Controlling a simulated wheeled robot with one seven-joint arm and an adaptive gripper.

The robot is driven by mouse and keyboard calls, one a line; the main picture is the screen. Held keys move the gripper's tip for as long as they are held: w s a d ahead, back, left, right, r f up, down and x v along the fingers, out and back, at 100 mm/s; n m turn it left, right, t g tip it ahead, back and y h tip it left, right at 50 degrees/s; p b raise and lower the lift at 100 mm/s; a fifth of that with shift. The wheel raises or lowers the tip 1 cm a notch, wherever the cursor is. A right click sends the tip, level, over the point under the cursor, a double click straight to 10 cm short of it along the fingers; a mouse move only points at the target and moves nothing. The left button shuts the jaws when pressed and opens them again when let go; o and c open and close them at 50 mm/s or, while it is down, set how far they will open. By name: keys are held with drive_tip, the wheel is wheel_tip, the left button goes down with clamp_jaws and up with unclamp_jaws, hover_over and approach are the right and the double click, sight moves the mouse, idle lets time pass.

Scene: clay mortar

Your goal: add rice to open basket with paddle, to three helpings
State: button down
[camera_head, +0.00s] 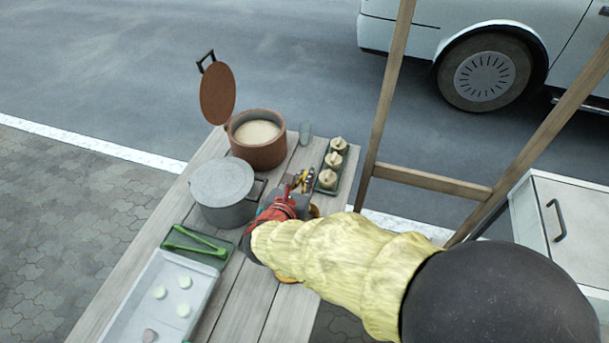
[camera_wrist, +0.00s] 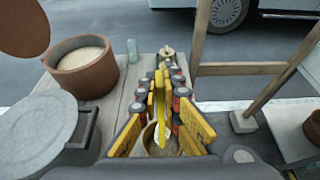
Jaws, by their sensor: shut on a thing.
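My gripper (camera_head: 302,182) is over the table, right of the grey pot; in the wrist view its yellow-padded fingers (camera_wrist: 160,100) reach forward. It is shut on a thin yellow piece that looks like the paddle (camera_wrist: 161,92); its far end is hard to make out. A round tan basket (camera_wrist: 158,146) lies below the fingers, partly hidden, with something pale inside; I cannot tell how much is rice. The brown pot (camera_head: 258,153) holds pale rice (camera_head: 257,132), its lid (camera_head: 217,95) standing open. The pot also shows in the wrist view (camera_wrist: 88,80).
A lidded grey pot (camera_head: 222,190) stands left of my gripper. A green tray (camera_head: 322,188) with small lidded baskets and a glass (camera_head: 305,133) are beyond it. Green tongs (camera_head: 195,238) and a pale tray (camera_head: 140,310) lie at near left. A wooden frame (camera_head: 432,182) rises at right.

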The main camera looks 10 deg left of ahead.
drive_tip(key=shift+f+b, duration=3.95)
drive_tip(key=shift+b, duration=0.05)
drive_tip(key=shift+r, duration=0.15)
drive_tip(key=shift+r+p, duration=3.1)
drive_tip(key=shift+r, duration=3.35)
